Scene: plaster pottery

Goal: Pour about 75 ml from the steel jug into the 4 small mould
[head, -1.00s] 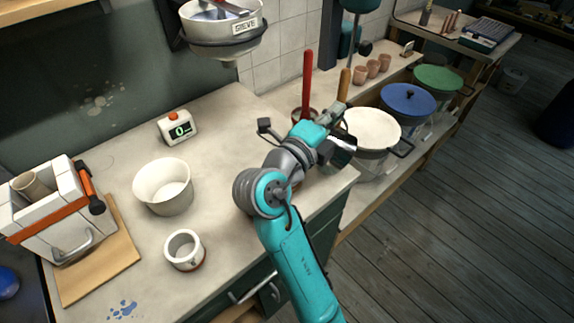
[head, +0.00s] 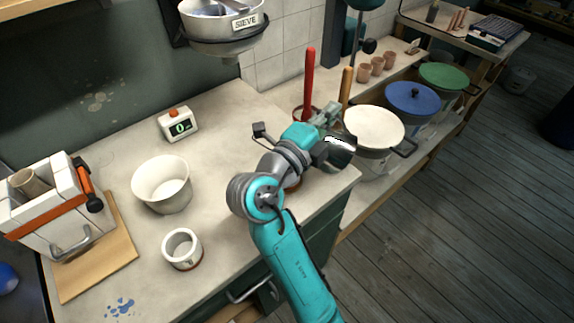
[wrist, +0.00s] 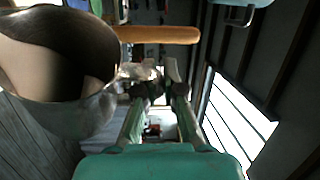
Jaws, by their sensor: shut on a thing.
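My gripper (head: 328,117) is shut on the steel jug (head: 339,153), held in the air near the counter's right end. In the wrist view the fingers (wrist: 158,82) meet at the jug's side, and the jug (wrist: 85,118) fills the upper left with its mouth towards the camera. Pale material shows inside it; its level is unclear. A small white cup-like vessel with a brown lower band (head: 183,249) stands at the counter's front, well left of the jug. No mould marked 4 can be made out, and I cannot tell whether this vessel is the mould.
A white bowl (head: 162,184) and a display reading 0 (head: 178,124) stand on the counter (head: 225,135). A strapped white block (head: 50,222) is at left. A sieve (head: 222,35) hangs above. Lidded buckets, the nearest white (head: 374,126), line the right. The counter's middle is clear.

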